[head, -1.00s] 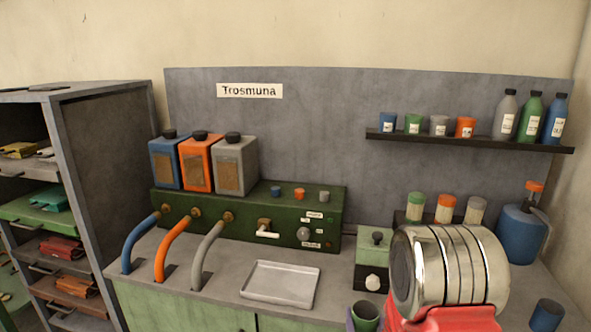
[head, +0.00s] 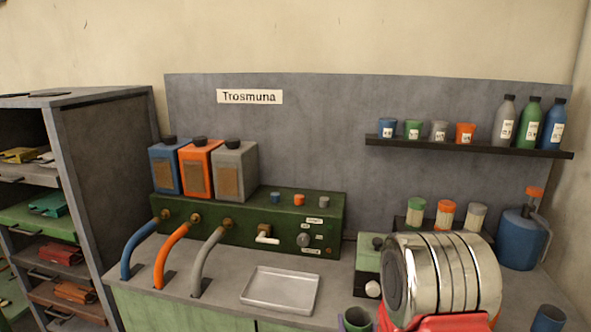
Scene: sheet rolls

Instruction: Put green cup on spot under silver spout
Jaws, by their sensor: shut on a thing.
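A dark green cup (head: 357,318) is upright at the bottom edge, its lower part cut off. My gripper (head: 359,325) is around it, with a purple finger at its left; the other finger is mostly hidden by my arm. A grey, silver-like curved spout (head: 208,262) comes from the front of the green machine (head: 340,215) and bends down to a dark mark on the counter; the spot under it is hard to make out. The cup is to the right of this spout and nearer to me.
Blue (head: 130,255) and orange (head: 167,262) spouts stand left of the grey one. A metal tray (head: 280,290) lies between the grey spout and the cup. A small green box (head: 367,255) stands behind the cup. A second green cup (head: 412,130) is on the wall shelf.

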